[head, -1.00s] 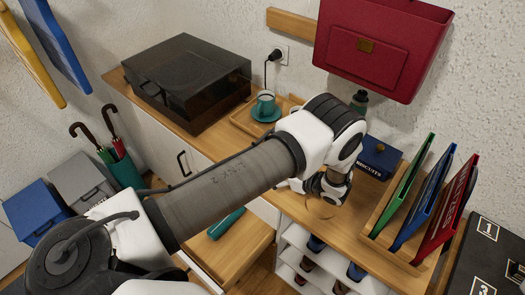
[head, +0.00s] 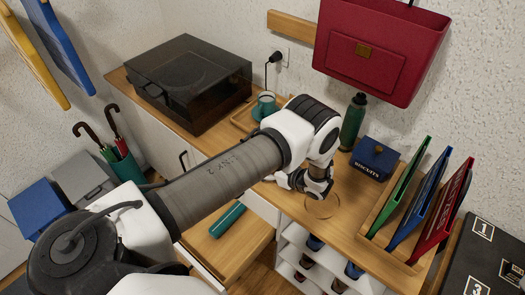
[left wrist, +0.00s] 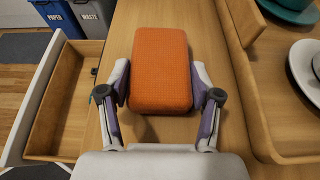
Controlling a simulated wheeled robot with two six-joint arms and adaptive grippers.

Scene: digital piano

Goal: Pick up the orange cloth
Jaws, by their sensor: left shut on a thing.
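The orange cloth (left wrist: 160,65) is a thick, textured, folded block in the left wrist view. It lies between the two fingers of my left gripper (left wrist: 160,80), which press against its left and right sides. In the head view my left gripper (head: 318,188) is over the wooden counter, left of the blue biscuit tin. The cloth cannot be made out in the head view, where my arm is in front. Whether it is clear of the counter is hard to tell. My right gripper is in neither view.
A wooden tray (left wrist: 248,125) with dishes lies right of the cloth in the wrist view. An open drawer (left wrist: 58,105) is on its left. The head view shows a green bottle (head: 352,122), biscuit tin (head: 374,158), record player (head: 188,85) and file rack (head: 383,222).

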